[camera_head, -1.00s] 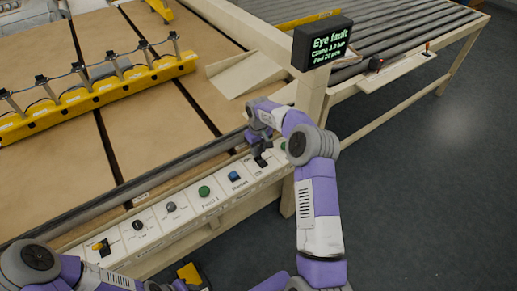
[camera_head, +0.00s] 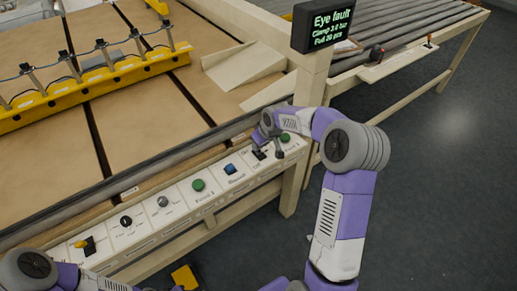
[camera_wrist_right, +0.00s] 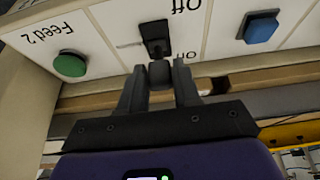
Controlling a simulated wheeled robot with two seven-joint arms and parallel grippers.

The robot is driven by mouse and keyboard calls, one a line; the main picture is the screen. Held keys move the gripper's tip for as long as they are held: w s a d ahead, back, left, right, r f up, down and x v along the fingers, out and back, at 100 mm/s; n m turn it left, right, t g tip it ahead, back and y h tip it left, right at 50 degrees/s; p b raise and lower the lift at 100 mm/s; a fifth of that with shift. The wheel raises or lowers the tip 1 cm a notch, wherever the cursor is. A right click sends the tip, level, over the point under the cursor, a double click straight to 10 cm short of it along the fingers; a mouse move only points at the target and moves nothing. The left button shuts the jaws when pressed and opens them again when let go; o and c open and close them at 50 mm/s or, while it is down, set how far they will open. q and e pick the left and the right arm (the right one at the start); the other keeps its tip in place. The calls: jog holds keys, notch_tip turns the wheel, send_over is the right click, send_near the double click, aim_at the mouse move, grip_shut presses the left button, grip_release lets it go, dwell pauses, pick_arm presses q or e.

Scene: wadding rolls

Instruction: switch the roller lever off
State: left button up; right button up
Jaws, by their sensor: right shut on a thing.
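A black lever switch (camera_head: 259,154) sits on the sloped white control panel (camera_head: 155,240), between a blue button and the far green button. In the right wrist view the lever's black base plate (camera_wrist_right: 155,35) stands beside the upside-down word "Off"; a second small label near the fingers is partly hidden. My right gripper (camera_head: 266,138) is over this lever. In the wrist view its fingers (camera_wrist_right: 160,78) are closed around the dark lever knob (camera_wrist_right: 160,72). The lever's exact tilt is hard to tell. My left arm shows at the lower left, but its gripper is out of sight.
Close by are the blue button (camera_wrist_right: 258,27) and the green Feed 2 button (camera_wrist_right: 70,63). A display (camera_head: 328,22) reading "Eye fault" stands on a post beside my right arm. Another lever with an orange knob (camera_head: 429,36) stands far off by the rollers. Open floor lies right.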

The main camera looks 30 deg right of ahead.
jog(key=t+b, duration=0.1)
jog(key=s+t+b, duration=0.1)
jog(key=b, duration=0.1)
jog(key=shift+s+d+f, duration=0.1)
jog(key=shift+s+f, duration=0.05)
jog(key=shift+f, duration=0.15)
pick_arm(q)
jog(key=shift+f+b, duration=0.55)
jog(key=shift+f, duration=2.05)
pick_arm(e)
jog(key=shift+s+t, duration=0.15)
jog(key=shift+t, duration=0.45)
jog(key=o, duration=1)
jog(key=shift+c, duration=0.2)
jog(key=shift+r, duration=0.1)
pick_arm(q)
notch_tip(320, 180, up, 3)
jog(key=shift+f+p, duration=0.2)
jog(key=shift+p, duration=1.05)
pick_arm(e)
jog(key=v, duration=0.7)
jog(key=shift+s+r, duration=0.2)
jog(key=shift+r, duration=0.05)
pick_arm(q)
jog(key=shift+s, duration=0.1)
pick_arm(e)
jog(key=shift+f, duration=0.1)
